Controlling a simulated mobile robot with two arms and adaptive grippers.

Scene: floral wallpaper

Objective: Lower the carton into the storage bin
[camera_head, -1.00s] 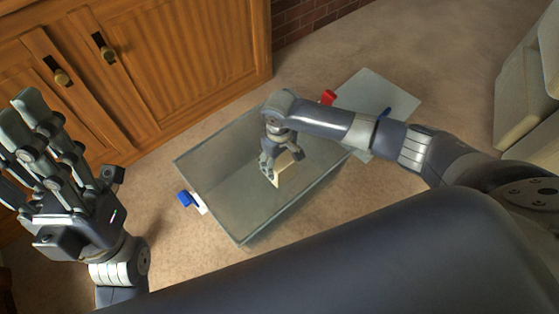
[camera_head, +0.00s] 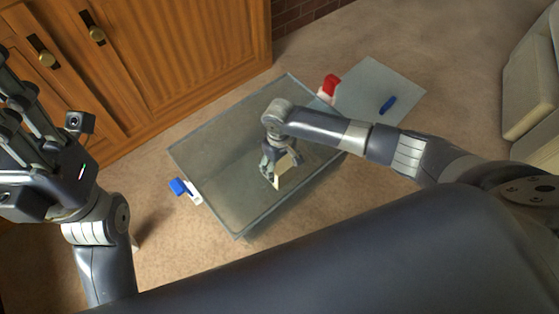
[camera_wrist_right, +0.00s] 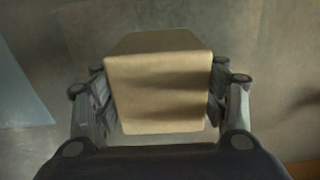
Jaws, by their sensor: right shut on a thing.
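The storage bin (camera_head: 212,208) is a clear, greyish open box on the carpet, in the middle of the head view. The carton (camera_head: 285,167) is a small tan box. My right gripper (camera_head: 278,176) is shut on it, over the inside of the bin. In the right wrist view the carton (camera_wrist_right: 158,92) sits between both fingers of the gripper (camera_wrist_right: 160,100). Its height above the bin floor is hard to tell. My left gripper (camera_head: 30,120) is at the left edge, away from the bin and partly cut off; its fingers look spread with nothing between them.
A blue clip (camera_head: 179,187) is on the bin's left end and a red clip (camera_head: 329,85) on its far right end. A flat grey lid (camera_head: 375,88) with a blue piece lies behind. A wooden cabinet (camera_head: 180,50) stands at the back left, a pale sofa (camera_head: 530,85) at the right.

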